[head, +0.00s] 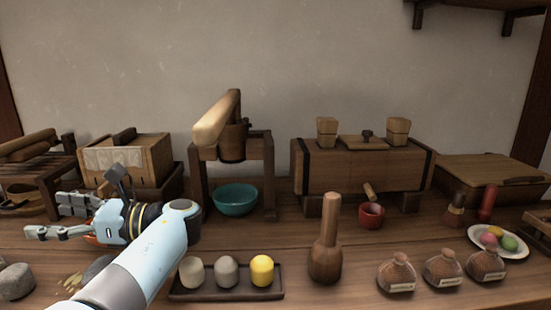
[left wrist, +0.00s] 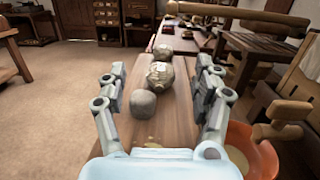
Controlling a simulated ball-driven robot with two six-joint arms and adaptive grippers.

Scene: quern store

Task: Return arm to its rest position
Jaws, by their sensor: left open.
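My left gripper (head: 44,214) reaches in from the lower left of the head view and points left, above the left part of the table. Its fingers are spread apart with nothing between them. In the left wrist view the open fingers (left wrist: 156,82) frame a grey round stone (left wrist: 143,105) and a patterned ball (left wrist: 160,75), which lie beyond on the table. My left forearm hides part of the table front. My right gripper is in neither view.
A tray (head: 225,296) with two stones and a yellow piece lies right of my forearm. A teal bowl (head: 235,199) stands under a wooden press (head: 231,140). An orange bowl (left wrist: 255,150) is near the gripper. A wooden pestle (head: 326,245) and several jars stand farther right.

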